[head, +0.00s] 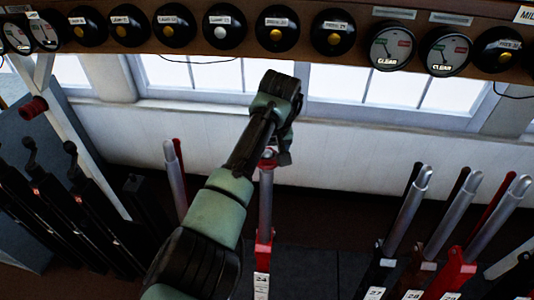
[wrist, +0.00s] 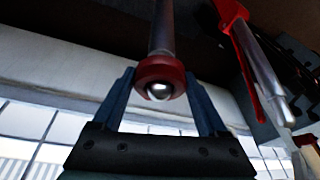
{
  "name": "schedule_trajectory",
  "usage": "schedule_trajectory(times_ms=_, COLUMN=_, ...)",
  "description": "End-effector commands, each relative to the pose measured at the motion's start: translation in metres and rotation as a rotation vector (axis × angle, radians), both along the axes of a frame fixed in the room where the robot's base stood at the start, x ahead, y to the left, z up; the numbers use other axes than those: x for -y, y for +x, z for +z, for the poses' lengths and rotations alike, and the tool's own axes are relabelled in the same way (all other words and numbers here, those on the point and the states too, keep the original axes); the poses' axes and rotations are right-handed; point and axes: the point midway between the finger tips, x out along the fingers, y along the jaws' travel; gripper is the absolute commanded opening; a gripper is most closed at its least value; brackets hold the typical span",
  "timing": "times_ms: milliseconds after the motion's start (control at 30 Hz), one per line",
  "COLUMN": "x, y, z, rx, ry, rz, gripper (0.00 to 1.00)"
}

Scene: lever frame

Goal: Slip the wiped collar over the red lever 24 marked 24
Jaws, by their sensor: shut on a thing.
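Red lever 24 (head: 264,250) stands upright in the middle of the head view, with a red lower part, a grey steel shaft and a white plate reading 24. My gripper (head: 271,158) is at the top of this shaft, partly hidden by my arm. In the wrist view, my gripper (wrist: 160,76) is shut on a dark red collar (wrist: 146,71), one finger on each side. The lever's shaft (wrist: 161,25) runs to the collar, and its shiny rounded end shows inside the ring. The collar sits around the shaft's tip. How far down it reaches is unclear.
Another grey-shafted lever (head: 174,178) stands to the left. Several levers, including one marked 27 (head: 376,292), stand to the right. Black levers (head: 80,200) fill the left side. A shelf of round instruments (head: 277,28) runs above the windows.

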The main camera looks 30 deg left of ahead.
Motion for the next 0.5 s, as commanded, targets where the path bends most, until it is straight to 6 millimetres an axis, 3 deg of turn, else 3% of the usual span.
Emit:
schedule_trajectory(times_ms=467, x=0.0004, y=-0.0006, z=-0.0045, rx=0.001, ry=0.000, rz=0.000, gripper=0.27)
schedule_trajectory(times_ms=500, x=0.0004, y=-0.0006, z=-0.0045, rx=0.001, ry=0.000, rz=0.000, gripper=0.79)
